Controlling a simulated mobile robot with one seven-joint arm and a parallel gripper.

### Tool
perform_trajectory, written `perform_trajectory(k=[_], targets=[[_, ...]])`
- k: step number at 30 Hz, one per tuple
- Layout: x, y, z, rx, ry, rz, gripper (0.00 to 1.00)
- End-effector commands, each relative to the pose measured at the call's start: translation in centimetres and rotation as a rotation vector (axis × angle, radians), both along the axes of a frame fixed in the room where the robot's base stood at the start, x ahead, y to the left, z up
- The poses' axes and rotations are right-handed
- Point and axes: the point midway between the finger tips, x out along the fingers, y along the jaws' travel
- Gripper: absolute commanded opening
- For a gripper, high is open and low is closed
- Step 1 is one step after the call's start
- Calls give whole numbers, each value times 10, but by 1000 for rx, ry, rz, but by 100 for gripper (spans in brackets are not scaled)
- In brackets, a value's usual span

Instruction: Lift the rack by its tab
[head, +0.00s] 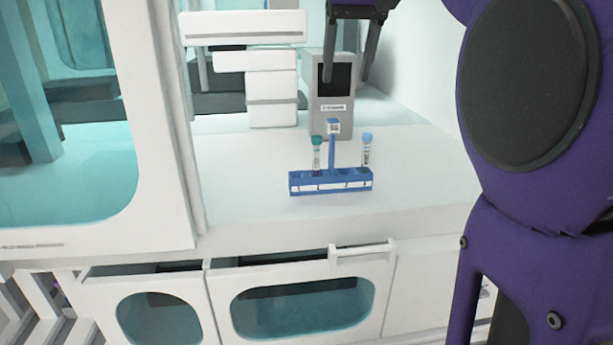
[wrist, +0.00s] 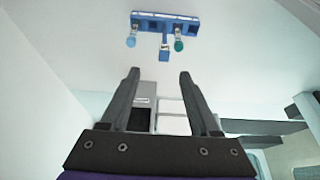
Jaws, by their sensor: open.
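The blue rack (head: 331,187) stands upright on the white counter, with an upright tab (head: 333,128) at its middle. A teal-capped tube (head: 316,154) and a light-blue-capped tube (head: 366,149) stand in it on either side of the tab. In the wrist view the rack (wrist: 165,17) lies beyond the fingertips near the top edge, and its tab (wrist: 164,54) points toward my gripper. My gripper (wrist: 159,72) is open and empty, apart from the rack. In the head view its fingers (head: 349,80) show above and behind the rack, cut by the top edge.
A grey device (head: 332,100) with a dark screen stands behind the rack. White stacked units (head: 270,88) are left of it. The white counter (head: 250,165) is clear around the rack. A glazed cabinet (head: 165,180) stands at left, and drawers with a handle (head: 362,250) are below.

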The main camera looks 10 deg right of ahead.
Motion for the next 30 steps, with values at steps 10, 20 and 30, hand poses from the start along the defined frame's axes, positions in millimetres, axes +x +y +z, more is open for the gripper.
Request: perform_trajectory(k=[10,20,30], targets=[[21,1,-51,0,0,-1,62],[32,7,-78,1,2,0,62],[43,8,-101,1,0,-2,62]])
